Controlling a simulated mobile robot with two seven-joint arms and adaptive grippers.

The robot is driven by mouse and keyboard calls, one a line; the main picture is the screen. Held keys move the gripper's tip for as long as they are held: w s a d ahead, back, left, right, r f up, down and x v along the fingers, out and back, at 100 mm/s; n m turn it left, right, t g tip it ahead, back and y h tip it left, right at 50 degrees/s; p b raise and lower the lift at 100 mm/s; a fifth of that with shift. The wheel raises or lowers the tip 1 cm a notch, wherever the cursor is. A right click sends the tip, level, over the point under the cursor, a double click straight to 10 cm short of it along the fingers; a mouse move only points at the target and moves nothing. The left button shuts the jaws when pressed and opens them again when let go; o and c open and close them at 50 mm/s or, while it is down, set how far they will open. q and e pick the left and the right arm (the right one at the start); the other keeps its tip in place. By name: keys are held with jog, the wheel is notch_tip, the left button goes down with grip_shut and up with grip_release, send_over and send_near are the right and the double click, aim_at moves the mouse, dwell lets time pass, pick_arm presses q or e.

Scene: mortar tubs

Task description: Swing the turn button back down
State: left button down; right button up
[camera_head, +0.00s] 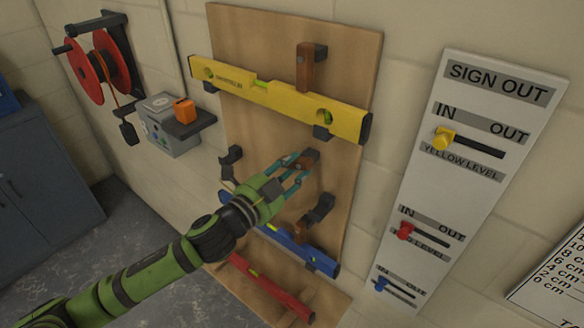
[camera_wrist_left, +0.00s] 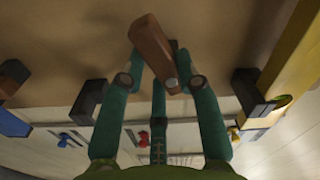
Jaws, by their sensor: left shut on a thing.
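My left gripper (camera_head: 297,168) is at the middle of the wooden board, shut on a brown wooden turn button (camera_head: 307,159). In the left wrist view the button (camera_wrist_left: 152,50) lies between the teal fingers (camera_wrist_left: 160,82), tilted, with a grey pivot screw near one end. In the head view the fingers partly hide it. Another brown turn button (camera_head: 305,68) points upright above the yellow level (camera_head: 285,99). A further one (camera_head: 306,228) sits lower, by the blue level (camera_head: 292,243). My right gripper is not in view.
Black hooks (camera_head: 230,160) stick out from the board (camera_head: 345,60) beside my gripper. A red level (camera_head: 268,287) is at the bottom. A white sign-out panel (camera_head: 450,190) with sliders is to the right. A grey box (camera_head: 170,132) and red reel (camera_head: 83,65) are to the left.

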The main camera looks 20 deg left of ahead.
pick_arm(q)
jog(key=shift+s+d+n+p, duration=0.2)
jog(key=shift+n+p, duration=0.55)
jog(key=shift+n, duration=1.5)
jog(key=shift+w+d+n+p, duration=0.2)
jog(key=shift+n+p, duration=0.6)
jog(key=shift+n, duration=1.4)
jog(key=shift+s+d+n+p, duration=0.3)
jog(key=shift+n+p, duration=0.45)
jog(key=shift+n, duration=1.5)
jog(key=c, duration=0.9)
grip_release()
jog(key=shift+f, duration=0.1)
jog(key=v, duration=1.2)
